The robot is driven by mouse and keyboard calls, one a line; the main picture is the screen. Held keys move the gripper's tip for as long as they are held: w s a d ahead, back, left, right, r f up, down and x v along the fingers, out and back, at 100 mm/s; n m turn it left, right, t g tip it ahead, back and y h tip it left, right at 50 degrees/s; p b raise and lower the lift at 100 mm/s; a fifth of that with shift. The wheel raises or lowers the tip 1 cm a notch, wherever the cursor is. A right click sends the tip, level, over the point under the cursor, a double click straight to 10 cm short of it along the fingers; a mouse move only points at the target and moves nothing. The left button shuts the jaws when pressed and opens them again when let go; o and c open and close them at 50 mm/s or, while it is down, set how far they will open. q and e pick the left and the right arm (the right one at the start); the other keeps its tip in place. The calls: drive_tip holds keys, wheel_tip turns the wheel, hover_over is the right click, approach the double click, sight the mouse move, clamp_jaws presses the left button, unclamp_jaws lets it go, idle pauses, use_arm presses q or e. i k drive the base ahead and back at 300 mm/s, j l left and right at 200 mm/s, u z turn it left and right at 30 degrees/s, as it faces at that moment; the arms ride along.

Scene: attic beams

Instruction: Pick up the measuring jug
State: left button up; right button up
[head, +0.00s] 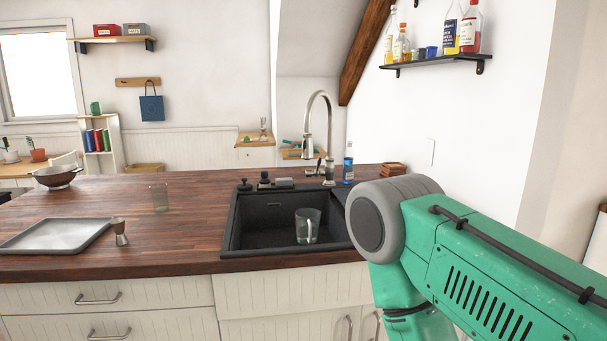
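A clear jug with a light handle (303,224) stands upright inside the black sink (256,238), toward its right side; it looks like the measuring jug. Its handle faces the front right. My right arm comes in from the right edge and its elbow covers the counter's right front corner, close to the sink's right rim. The hand of this arm is out of the picture. My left arm and gripper do not show.
A tall curved tap (329,140) rises behind the sink. A blue bottle (348,163) stands at its right. On the wooden counter (190,235) are a drinking glass (159,197), a metal jigger (120,232), a grey tray (55,235) and a colander (57,178). Counter just left of the sink is clear.

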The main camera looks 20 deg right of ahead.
sight(307, 220)
drive_tip(key=i+l+z, duration=0.25)
drive_tip(key=i+l, duration=0.5)
drive_tip(key=i+l+z, duration=0.2)
drive_tip(key=i+l, duration=0.45)
drive_tip(key=i, duration=0.2)
drive_tip(key=k+z, duration=0.25)
drive_tip(key=k, duration=0.4)
drive_tip(key=k+l+z, duration=0.1)
drive_tip(key=k+z, duration=0.15)
drive_tip(key=k, duration=0.45)
